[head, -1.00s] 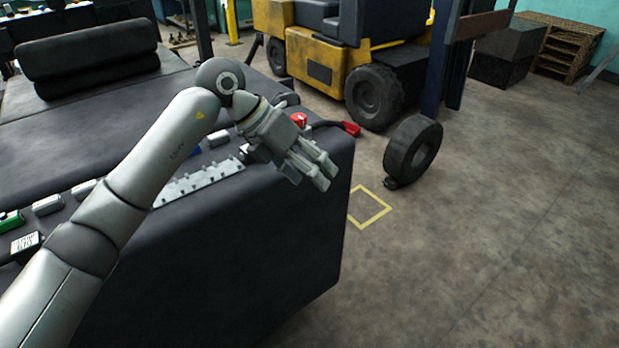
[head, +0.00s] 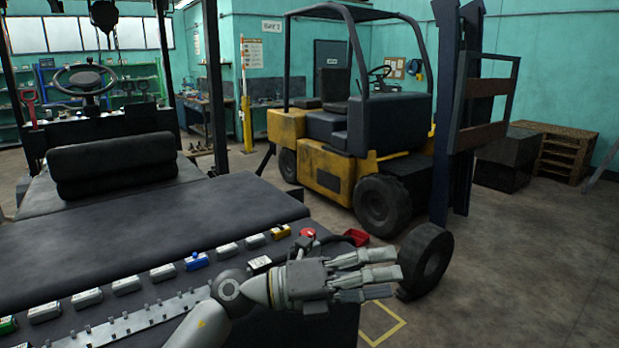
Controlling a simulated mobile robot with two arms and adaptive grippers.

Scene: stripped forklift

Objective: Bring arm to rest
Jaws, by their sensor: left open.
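My left arm comes in from the bottom of the head view. Its gripper (head: 368,274) is open and empty, with the fingers pointing right. It appears in front of the right edge of the dark stripped forklift body (head: 140,235), near a red button (head: 308,233). I cannot tell how far it is above that surface. The gripper hides part of the surface behind it. My right arm and gripper are not in view.
Several small coloured modules, one of them blue (head: 197,261), line the dark body behind a perforated metal strip (head: 120,328). A loose tyre (head: 425,260) stands on the floor to the right, near a yellow floor square (head: 383,326). A yellow forklift (head: 330,180) stands behind.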

